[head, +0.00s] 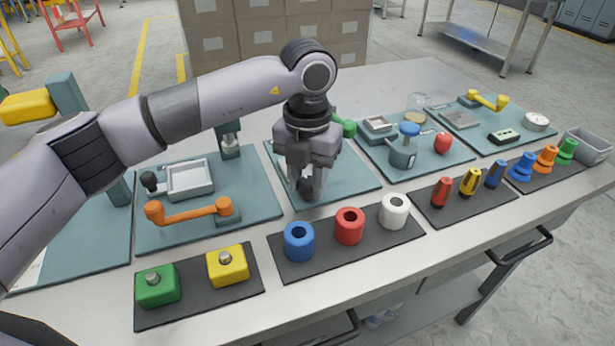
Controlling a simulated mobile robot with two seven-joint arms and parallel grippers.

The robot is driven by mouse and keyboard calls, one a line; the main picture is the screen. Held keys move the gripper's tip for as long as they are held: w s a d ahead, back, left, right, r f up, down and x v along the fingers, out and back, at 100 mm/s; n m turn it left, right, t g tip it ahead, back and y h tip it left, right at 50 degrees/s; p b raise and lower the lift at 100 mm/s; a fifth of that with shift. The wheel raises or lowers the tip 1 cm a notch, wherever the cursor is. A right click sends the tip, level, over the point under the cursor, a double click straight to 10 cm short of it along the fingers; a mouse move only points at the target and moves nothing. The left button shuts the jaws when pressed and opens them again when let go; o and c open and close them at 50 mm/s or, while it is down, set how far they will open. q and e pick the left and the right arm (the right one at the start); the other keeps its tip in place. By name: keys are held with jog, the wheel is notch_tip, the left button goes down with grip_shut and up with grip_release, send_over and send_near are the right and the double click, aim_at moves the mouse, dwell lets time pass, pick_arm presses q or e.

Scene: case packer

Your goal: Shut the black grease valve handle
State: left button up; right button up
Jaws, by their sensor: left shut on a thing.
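My left gripper (309,194) points straight down over the teal panel in the middle of the table. Its fingers are shut on a small dark part (304,186), which seems to be the black grease valve handle. The fingers and hand cover most of it, so its shape and angle cannot be told. A green part (343,123) shows just behind the hand, partly hidden. My right gripper is not in view.
An orange handle (190,211) and a metal tray (188,180) sit left of the gripper. Blue (299,241), red (349,226) and white (394,211) rings stand in front. A grey-teal canister (402,154) stands to the right. Cardboard boxes (270,30) are behind the table.

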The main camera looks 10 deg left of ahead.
aim_at(307, 180)
pick_arm(q)
jog(key=o, duration=1)
jog(key=shift+o, duration=0.2)
jog(key=shift+r, duration=3.65)
